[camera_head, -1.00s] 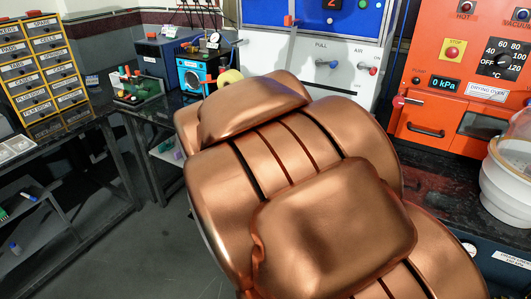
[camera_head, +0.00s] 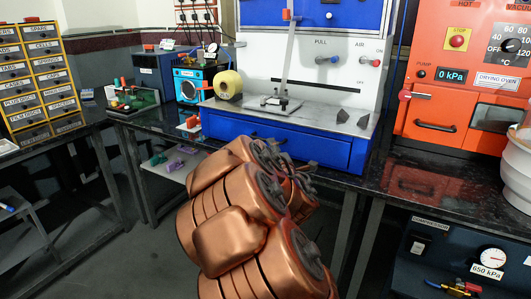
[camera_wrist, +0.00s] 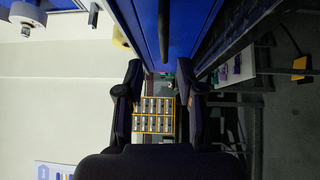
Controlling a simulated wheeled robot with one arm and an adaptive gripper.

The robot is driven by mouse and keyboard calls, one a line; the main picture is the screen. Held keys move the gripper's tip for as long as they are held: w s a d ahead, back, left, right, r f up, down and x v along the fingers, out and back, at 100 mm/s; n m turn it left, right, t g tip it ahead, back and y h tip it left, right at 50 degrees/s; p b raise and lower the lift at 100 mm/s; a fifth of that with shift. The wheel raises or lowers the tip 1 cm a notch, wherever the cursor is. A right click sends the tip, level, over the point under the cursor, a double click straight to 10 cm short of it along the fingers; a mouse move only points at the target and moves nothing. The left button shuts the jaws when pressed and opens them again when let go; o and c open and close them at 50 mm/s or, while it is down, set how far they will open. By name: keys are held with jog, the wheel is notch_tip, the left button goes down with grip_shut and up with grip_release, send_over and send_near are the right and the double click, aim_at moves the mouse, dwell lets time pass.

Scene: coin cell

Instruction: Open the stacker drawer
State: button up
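The wide blue drawer front (camera_head: 325,153) lies below the white press-like machine in the head view and looks shut. I read no stacker label on it. In the wrist view a blue face (camera_wrist: 190,12) with a long dark handle bar (camera_wrist: 163,35) fills the top, beyond my fingers. My gripper (camera_wrist: 160,100) has its two dark fingers apart, with nothing between them. In the head view my gripper (camera_head: 298,178) is in front of and below the drawer, partly hidden by my copper arm; its fingers are hard to make out there.
A yellow cabinet of small labelled drawers (camera_head: 40,80) stands left. Right are an orange drying oven (camera_head: 455,75) and a white round vessel (camera_head: 515,170). A yellow roll (camera_head: 228,84) and a small blue device (camera_head: 190,84) sit left of the machine. Dark floor (camera_head: 120,230) is open at lower left.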

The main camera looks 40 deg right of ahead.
aim_at(282, 129)
jog(key=shift+w+d+f+n+t+y+b, duration=0.1)
jog(key=shift+d+f+n+t+y+b, duration=0.15)
jog(key=shift+f+n+t+b, duration=0.5)
jog(key=shift+n, duration=0.25)
jog(key=shift+p+x, duration=0.4)
jog(key=shift+x, duration=3.4)
jog(key=shift+a+r, duration=0.1)
grip_shut()
